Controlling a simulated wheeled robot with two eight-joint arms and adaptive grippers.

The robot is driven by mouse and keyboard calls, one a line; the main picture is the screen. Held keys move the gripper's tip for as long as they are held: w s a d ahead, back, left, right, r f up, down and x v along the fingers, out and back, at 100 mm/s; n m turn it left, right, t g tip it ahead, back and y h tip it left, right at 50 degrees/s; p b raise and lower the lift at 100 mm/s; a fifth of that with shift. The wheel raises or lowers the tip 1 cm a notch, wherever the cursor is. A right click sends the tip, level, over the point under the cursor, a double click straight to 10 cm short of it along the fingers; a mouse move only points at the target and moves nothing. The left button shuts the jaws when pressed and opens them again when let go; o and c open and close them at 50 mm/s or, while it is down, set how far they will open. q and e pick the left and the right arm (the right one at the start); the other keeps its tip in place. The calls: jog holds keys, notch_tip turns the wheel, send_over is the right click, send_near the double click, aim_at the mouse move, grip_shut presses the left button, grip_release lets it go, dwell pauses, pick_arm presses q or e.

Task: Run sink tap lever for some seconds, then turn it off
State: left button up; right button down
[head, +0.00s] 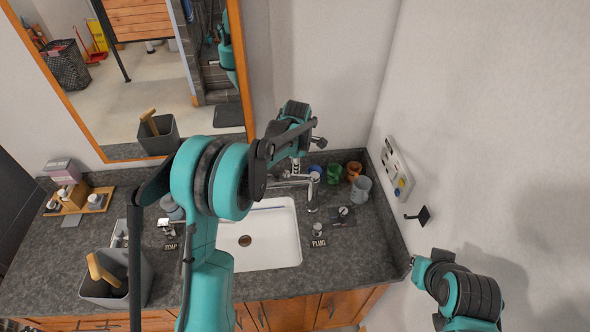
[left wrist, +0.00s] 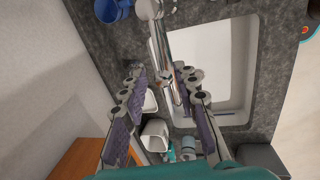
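The chrome sink tap (head: 313,188) stands at the back right of the white sink (head: 285,250). My left arm covers part of the sink and tap base in the head view. In the left wrist view the tap (left wrist: 158,45) runs down the middle, towards the space between my left fingers. My left gripper (left wrist: 165,100) is open, with its fingers apart on either side of the tap's line. I cannot tell whether they touch it, or pick out the lever clearly. No water stream is visible. My right arm is at the lower right of the head view; its fingers do not show.
Several cups, including a green cup (head: 334,174) and a grey cup (head: 361,189), stand right of the tap. A wall panel (head: 397,168) is further right. A grey bin (head: 139,284) and a soap tray (head: 97,199) are on the left counter. A mirror is behind.

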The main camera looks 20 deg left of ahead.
pick_arm(q)
jog(key=f, duration=0.3)
jog(key=w+f, duration=0.1)
jog(key=f, duration=0.2)
jog(key=shift+w+a, duration=0.1)
jog(key=shift+a, duration=0.1)
grip_shut()
